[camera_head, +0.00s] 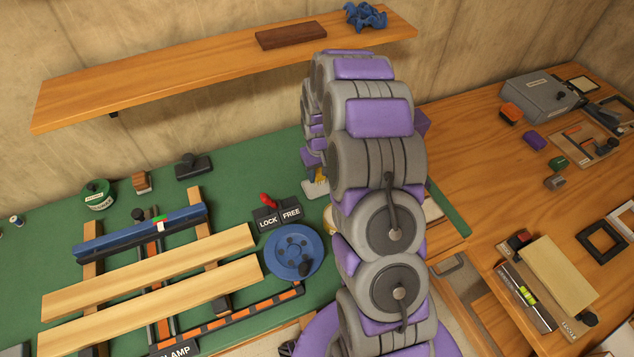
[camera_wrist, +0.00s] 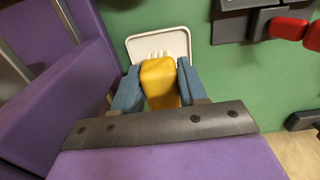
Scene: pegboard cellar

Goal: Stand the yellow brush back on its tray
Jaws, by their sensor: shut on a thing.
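The yellow brush (camera_wrist: 160,84) is between the two blue-grey fingers of my gripper (camera_wrist: 158,85), which is shut on it. Beyond the brush's far end, in the wrist view, is a pale tray (camera_wrist: 134,46) with a raised rim, lying on the green surface. White bristle-like bits show where the brush meets the tray; I cannot tell whether they touch it. In the head view my arm hides most of the gripper. A small bit of the yellow brush (camera_head: 320,174) and the pale tray (camera_head: 314,189) show left of the arm.
Left of my arm are a red lever (camera_head: 267,201) on a LOCK/FREE plate, a blue handwheel (camera_head: 294,251) and a clamp with wooden boards (camera_head: 150,270). A wooden shelf (camera_head: 200,70) hangs above. A wooden bench (camera_head: 480,170) with several items stands at the right.

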